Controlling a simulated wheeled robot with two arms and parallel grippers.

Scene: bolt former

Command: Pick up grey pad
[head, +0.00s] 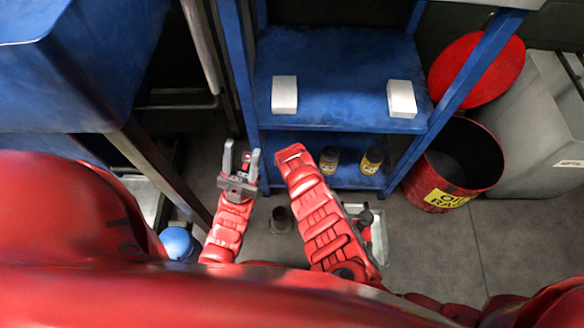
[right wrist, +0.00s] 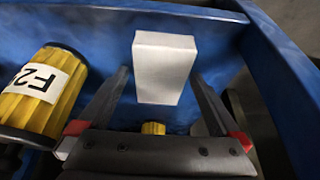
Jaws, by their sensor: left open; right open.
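In the head view, two pale grey block-shaped pads lie on the blue upper shelf: a left pad (head: 284,95) and a right pad (head: 401,99). The right wrist view shows one pale pad (right wrist: 165,65) on a blue surface, ahead of my right gripper (right wrist: 161,77). That gripper is open, with the pad seen between its fingers and nothing held. I cannot tell whether this pad is one of the two in the head view. My right gripper is hidden in the head view. My left gripper (head: 241,157) is open and empty, left of the shelf's front edge.
Two yellow-banded canisters (head: 330,160) stand on the lower shelf. A yellow filter (right wrist: 44,87) lies close left of my right gripper. Blue shelf posts (head: 460,85) bound the sides. A red oil-rag bin (head: 430,190) stands right; a blue container (head: 85,65) is left.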

